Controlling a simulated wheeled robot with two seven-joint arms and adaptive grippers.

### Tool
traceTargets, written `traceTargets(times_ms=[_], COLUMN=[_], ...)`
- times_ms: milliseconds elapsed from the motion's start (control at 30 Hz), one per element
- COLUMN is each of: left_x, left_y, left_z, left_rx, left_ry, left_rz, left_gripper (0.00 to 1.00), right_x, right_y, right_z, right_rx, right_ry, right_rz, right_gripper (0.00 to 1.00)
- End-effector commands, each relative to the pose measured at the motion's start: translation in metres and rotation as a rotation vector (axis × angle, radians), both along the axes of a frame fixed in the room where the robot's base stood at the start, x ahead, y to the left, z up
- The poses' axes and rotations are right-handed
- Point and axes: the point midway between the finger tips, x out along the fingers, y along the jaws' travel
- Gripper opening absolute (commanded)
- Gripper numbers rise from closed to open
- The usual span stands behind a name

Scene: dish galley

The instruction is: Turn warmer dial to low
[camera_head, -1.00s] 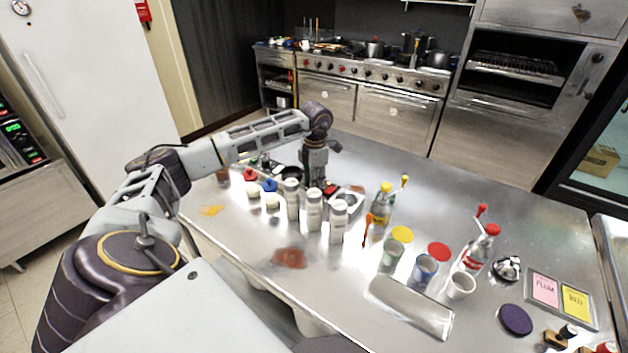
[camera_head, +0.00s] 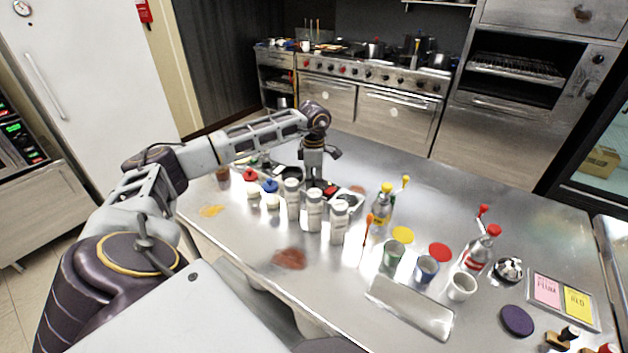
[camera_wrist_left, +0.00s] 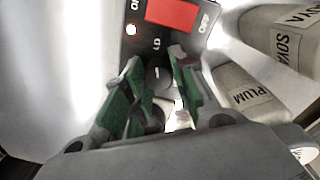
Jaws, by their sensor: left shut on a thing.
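The warmer (camera_head: 358,193) stands on the steel counter behind a row of white bottles. In the left wrist view its dark panel (camera_wrist_left: 141,45) shows a red switch (camera_wrist_left: 172,13), a small lit lamp and printed marks. The dark round dial (camera_wrist_left: 158,76), with a pale pointer line, sits below the switch. My left gripper (camera_wrist_left: 154,88) is shut on the dial, its green-padded fingers on either side of it. In the head view the left gripper (camera_head: 313,186) reaches down at the warmer, and the bottles hide the dial. The marks are too blurred to read the setting surely.
Cups (camera_head: 426,269), lids and sauce bottles stand to the right. A steel tray (camera_head: 410,306) lies at the front edge.

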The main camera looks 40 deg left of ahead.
Motion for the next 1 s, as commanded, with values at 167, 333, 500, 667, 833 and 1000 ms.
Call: traceTargets(times_ms=[167, 333, 500, 667, 833, 1000], left_x=[0.0012, 0.0013, 0.0011, 0.0006, 0.0004, 0.0003], left_y=[0.0001, 0.0001, 0.0001, 0.0000, 0.0000, -0.0001], left_z=[0.0018, 0.0019, 0.0016, 0.0009, 0.0017, 0.0095], left_rx=[-0.001, -0.001, 0.000, 0.000, 0.000, 0.001], left_ry=[-0.005, -0.005, -0.004, -0.003, -0.001, -0.002], left_rz=[-0.005, -0.004, -0.004, -0.004, -0.004, -0.004], left_gripper=[0.03, 0.03, 0.36, 0.36, 0.36, 0.36], right_x=[0.0001, 0.0001, 0.0002, 0.0001, -0.0036, -0.0020], right_y=[-0.0002, -0.0001, 0.0000, 0.0001, 0.0004, 0.0009], right_z=[0.0000, 0.0000, 0.0000, 0.0000, -0.0005, -0.0003], right_rx=[0.000, 0.000, 0.000, 0.000, 0.000, 0.000], right_ry=[0.000, 0.000, 0.000, 0.000, 0.005, 0.003], right_rz=[0.000, 0.000, 0.000, 0.000, -0.001, -0.001], right_gripper=[0.00, 0.00, 0.00, 0.00, 0.00, 0.00])
